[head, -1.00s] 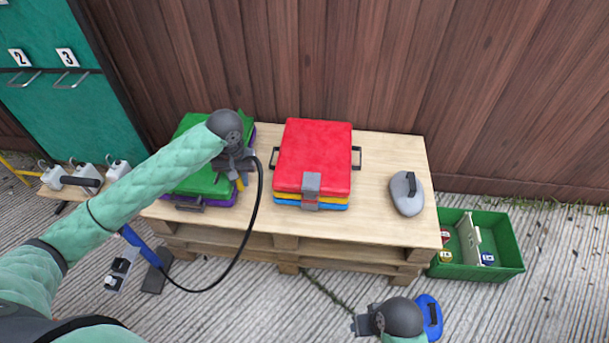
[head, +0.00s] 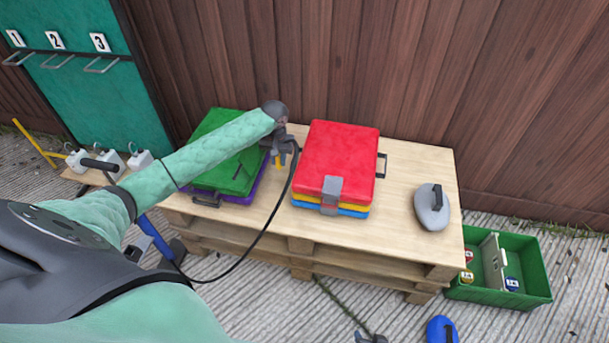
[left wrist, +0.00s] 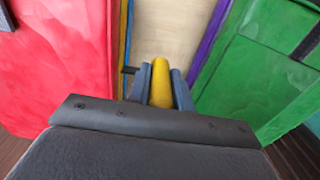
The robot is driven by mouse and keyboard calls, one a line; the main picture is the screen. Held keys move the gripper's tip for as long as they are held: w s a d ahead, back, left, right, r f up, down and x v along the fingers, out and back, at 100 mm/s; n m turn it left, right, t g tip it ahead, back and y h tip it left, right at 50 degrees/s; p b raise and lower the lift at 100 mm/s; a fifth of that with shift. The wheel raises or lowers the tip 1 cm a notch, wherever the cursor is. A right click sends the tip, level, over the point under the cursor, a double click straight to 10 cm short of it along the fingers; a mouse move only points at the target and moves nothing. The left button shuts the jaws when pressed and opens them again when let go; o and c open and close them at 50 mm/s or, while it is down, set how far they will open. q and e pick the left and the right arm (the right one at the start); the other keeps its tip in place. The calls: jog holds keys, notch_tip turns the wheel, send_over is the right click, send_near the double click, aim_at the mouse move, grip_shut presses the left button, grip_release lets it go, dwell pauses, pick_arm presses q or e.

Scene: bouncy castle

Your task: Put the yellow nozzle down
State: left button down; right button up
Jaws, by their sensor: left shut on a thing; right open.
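The yellow nozzle (head: 279,161) is held in my left gripper (head: 279,151), over the gap between the green and red stacks on the pallet (head: 402,170). In the left wrist view the yellow nozzle (left wrist: 161,84) sits between the two shut fingers, with bare wood beyond its tip. Whether its tip touches the wood is unclear.
A green case (head: 215,150) on a purple one lies left. A red case (head: 340,155) on yellow and blue ones lies right of the gripper. A grey weight-like object (head: 432,208) stands farther right. A green crate (head: 535,280) is on the ground. Bare wood lies between red stack and grey object.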

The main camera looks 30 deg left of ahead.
pick_arm(q)
send_over(281, 187)
notch_tip(281, 187, down, 9)
jog(key=shift+a+f, duration=0.1)
jog(key=shift+f, duration=0.1)
dwell(0.5)
jog(key=c, duration=1.3)
grip_release()
jog(key=shift+f, duration=0.1)
jog(key=shift+o, duration=0.2)
